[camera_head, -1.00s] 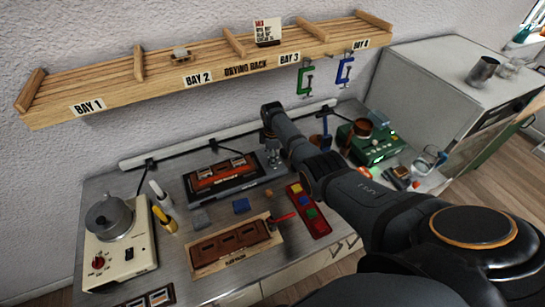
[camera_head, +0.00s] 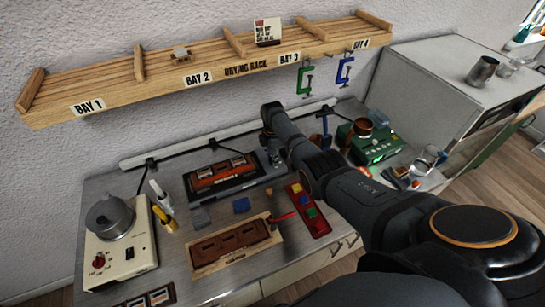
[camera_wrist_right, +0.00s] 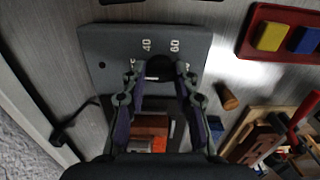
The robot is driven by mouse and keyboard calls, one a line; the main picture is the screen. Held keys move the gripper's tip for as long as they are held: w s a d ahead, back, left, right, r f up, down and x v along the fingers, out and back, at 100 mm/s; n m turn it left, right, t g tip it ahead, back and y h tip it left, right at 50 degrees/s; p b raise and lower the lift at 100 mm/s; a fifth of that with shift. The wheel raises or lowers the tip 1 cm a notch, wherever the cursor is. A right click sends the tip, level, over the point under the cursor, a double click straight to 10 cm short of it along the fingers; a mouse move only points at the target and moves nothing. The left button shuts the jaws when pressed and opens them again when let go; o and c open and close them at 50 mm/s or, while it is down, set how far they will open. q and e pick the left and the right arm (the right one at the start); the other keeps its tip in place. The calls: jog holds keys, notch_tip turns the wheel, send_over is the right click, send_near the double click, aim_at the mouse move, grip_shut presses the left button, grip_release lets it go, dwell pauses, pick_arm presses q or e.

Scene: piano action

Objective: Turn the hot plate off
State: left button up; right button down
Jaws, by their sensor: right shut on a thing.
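The hot plate (camera_head: 245,183) is a flat dark unit with orange-brown pieces on top, at the back middle of the bench. Its grey control panel (camera_wrist_right: 105,45), marked 40 and 60, shows in the right wrist view. My right gripper (camera_head: 272,157) is at the right end of the unit. In the wrist view, its two fingers (camera_wrist_right: 160,80) close on the sides of a dark round knob (camera_wrist_right: 159,67) on the panel. The fingers hide part of the knob, and I cannot read its setting. My left gripper is not in view.
A cream unit with a metal pot (camera_head: 110,217) stands at the left. A wooden tray (camera_head: 237,247) and a red tray (camera_head: 308,208) with coloured blocks lie in front. A green unit (camera_head: 383,152) stands at the right. The drying rack (camera_head: 160,75) hangs above.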

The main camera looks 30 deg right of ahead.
jog(key=shift+w+r, duration=0.1)
jog(key=c, duration=1)
grip_release()
notch_tip(320, 180, up, 12)
